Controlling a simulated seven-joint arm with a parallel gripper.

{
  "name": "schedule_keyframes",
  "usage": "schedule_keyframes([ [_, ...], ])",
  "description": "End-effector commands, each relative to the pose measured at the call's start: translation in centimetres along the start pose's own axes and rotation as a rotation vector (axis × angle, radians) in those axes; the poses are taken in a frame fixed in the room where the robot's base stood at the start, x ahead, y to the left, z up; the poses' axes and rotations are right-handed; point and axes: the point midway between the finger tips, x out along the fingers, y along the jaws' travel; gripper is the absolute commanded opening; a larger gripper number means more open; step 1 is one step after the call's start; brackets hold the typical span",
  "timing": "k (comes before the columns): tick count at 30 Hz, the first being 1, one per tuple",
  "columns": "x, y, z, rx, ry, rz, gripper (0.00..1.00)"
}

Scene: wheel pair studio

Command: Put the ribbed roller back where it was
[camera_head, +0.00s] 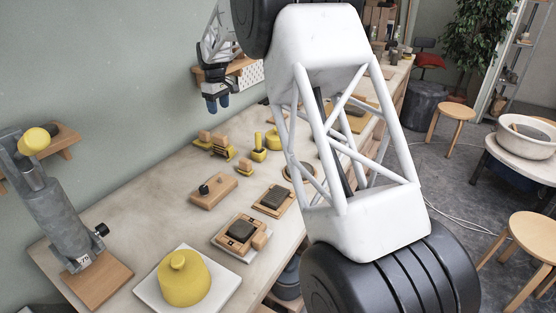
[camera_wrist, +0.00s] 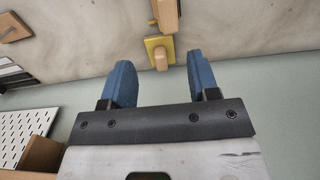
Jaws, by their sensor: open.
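My gripper (camera_head: 217,103) is open, with its blue fingertips above the back of the workbench near the wall. In the wrist view the two blue fingers (camera_wrist: 162,78) stand apart with nothing between them. Beyond the fingertips, a small yellow stand (camera_wrist: 160,48) bears a wooden piece (camera_wrist: 160,60), and a longer wooden piece (camera_wrist: 168,15) lies farther off. In the head view several small wooden pieces (camera_head: 220,142) sit on yellow stands (camera_head: 222,152) below and to the right of my gripper. I cannot tell which piece is the ribbed roller; ribs are too small to see.
The workbench (camera_head: 140,215) holds a wooden block with a black knob (camera_head: 213,191), dark pads on wooden boards (camera_head: 273,199), and a yellow dome (camera_head: 184,280) on a white slab. A grey clamped post (camera_head: 62,215) stands at left. A wall shelf (camera_head: 240,64) is near my gripper.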

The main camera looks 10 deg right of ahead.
Motion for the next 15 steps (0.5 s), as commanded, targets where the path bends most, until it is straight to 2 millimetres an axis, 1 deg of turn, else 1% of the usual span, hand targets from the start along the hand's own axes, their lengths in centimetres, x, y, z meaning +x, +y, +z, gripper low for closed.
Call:
schedule_keyframes([
  [5,-0.6,-0.2,0.6,0.009,0.003,0.003,0.55],
  [8,-1.3,-0.7,1.7,0.023,0.006,0.005,0.55],
  [11,-2.4,-1.3,3.3,0.045,0.012,0.009,0.55],
  [14,-3.8,-2.2,5.3,0.074,0.019,0.014,0.55],
  [15,-4.4,-2.7,6.3,0.087,0.022,0.017,0.55],
])
